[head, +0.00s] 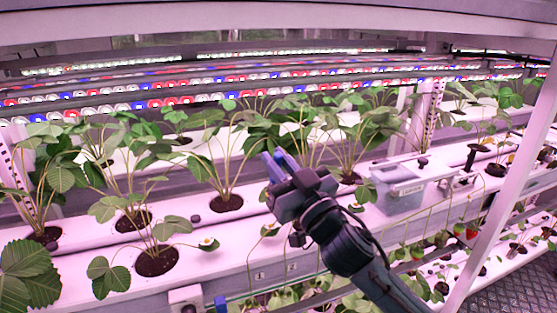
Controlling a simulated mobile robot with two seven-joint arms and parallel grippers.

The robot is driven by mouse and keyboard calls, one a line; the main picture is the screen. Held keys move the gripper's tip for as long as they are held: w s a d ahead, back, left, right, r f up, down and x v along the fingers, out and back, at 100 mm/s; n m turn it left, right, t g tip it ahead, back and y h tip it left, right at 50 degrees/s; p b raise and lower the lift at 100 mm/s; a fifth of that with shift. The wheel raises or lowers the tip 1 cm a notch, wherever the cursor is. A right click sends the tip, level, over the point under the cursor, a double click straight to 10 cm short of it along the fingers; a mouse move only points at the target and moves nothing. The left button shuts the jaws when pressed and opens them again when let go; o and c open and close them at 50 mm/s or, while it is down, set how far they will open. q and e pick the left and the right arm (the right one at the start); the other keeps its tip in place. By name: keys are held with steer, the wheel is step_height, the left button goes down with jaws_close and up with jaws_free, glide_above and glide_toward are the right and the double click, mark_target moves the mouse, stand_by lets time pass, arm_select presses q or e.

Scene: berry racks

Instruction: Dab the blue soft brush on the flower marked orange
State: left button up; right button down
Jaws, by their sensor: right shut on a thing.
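My right gripper (279,163) reaches in from the lower right over the front planting channel and is shut. Slim blue-violet parts stick up at its tip; I take them for the blue soft brush, but cannot clearly part brush from fingers. My left gripper is not in view.
Leafy plants stand in round holes along the white front channel (185,262). A lidded translucent box (398,190) stands right of the gripper. A pale slanted post (505,180) crosses the right side. Red berries (471,233) hang at right. Rows of lamps (150,104) run behind.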

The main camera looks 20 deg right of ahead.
mark_target(271, 184)
steer(key=shift+a+f, duration=0.1)
steer(key=shift+a, duration=0.15)
steer(key=shift+f+b, duration=0.65)
step_height(271, 184, down, 4)
steer(key=b, duration=0.4)
steer(key=shift+f, duration=0.2)
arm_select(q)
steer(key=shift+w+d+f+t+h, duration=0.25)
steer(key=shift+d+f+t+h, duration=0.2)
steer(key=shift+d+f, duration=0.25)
arm_select(e)
steer(key=shift+f, duration=0.1)
arm_select(q)
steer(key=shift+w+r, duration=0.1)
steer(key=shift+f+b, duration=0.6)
steer(key=shift+b, duration=0.15)
arm_select(e)
steer(key=shift+f, duration=0.6)
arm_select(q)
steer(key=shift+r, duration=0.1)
